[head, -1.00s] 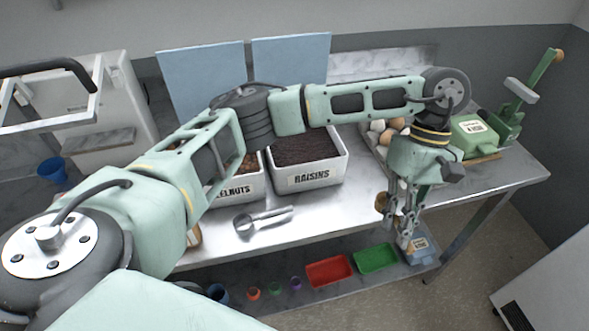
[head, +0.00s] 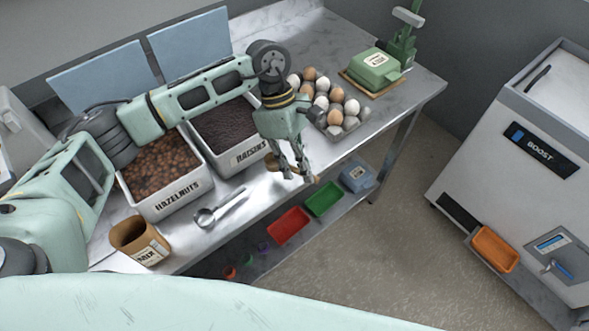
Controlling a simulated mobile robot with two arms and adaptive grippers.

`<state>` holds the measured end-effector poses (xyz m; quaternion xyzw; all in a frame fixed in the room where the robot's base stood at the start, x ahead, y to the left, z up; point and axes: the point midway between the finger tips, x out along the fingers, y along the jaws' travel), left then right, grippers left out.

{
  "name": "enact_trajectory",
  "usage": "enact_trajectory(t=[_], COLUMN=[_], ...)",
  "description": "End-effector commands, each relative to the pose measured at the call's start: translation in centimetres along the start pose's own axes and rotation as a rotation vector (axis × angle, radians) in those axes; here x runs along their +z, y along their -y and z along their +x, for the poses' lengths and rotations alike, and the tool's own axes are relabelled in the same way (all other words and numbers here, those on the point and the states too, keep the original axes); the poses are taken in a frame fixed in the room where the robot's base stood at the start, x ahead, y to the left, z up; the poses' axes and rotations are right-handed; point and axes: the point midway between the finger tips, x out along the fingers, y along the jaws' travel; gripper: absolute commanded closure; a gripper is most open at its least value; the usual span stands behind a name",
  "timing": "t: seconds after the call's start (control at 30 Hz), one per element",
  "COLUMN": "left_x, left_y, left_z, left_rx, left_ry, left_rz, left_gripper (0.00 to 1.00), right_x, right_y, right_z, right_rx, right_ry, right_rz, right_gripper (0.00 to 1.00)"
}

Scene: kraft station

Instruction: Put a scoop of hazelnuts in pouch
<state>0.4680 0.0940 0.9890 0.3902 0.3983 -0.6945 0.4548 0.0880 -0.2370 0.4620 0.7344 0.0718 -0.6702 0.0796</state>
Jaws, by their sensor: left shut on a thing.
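The hazelnuts (head: 158,168) fill a white bin labelled HAZELNUTS (head: 172,204) on the steel table. A metal scoop (head: 205,218) lies on the table in front of the bins, its handle pointing up and right. A brown kraft pouch (head: 128,232) stands open at the top near the table's front left, with a pale label. My left gripper (head: 292,178) points down at the front edge, right of the raisins bin. It is shut on a small brown thing (head: 275,170), mostly hidden by the fingers. It is well apart from scoop and pouch. My right gripper is not in view.
A raisins bin (head: 240,158) stands beside the hazelnuts. An egg tray (head: 350,124) and a green box (head: 376,68) stand farther right. Red (head: 288,226) and green (head: 325,198) trays lie on the lower shelf. A white machine (head: 520,150) stands across open floor.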

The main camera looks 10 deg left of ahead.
Motion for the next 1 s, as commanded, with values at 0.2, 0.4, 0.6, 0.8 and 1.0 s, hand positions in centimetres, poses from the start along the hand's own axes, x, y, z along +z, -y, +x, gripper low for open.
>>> enact_trajectory(t=[0.2, 0.4, 0.6, 0.8, 1.0], left_x=[-1.0, -2.0, -2.3, -2.5, -2.4], left_y=[0.1, -0.4, -0.7, -0.7, -0.7], left_z=[0.7, 3.2, 3.9, 4.2, 4.1], left_rx=[-0.002, -0.004, 0.001, 0.000, 0.000], left_ry=[0.000, 0.001, 0.000, 0.000, 0.000], left_rz=[0.000, -0.002, 0.002, 0.001, 0.001], left_gripper=[1.00, 1.00, 1.00, 1.00, 0.75], right_x=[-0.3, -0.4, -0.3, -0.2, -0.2], right_y=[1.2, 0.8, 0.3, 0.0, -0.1], right_z=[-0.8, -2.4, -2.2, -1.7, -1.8], right_rx=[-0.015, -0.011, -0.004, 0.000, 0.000], right_ry=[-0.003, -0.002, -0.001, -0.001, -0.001], right_rz=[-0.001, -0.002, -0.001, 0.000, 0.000], right_gripper=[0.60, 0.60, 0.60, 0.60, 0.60])
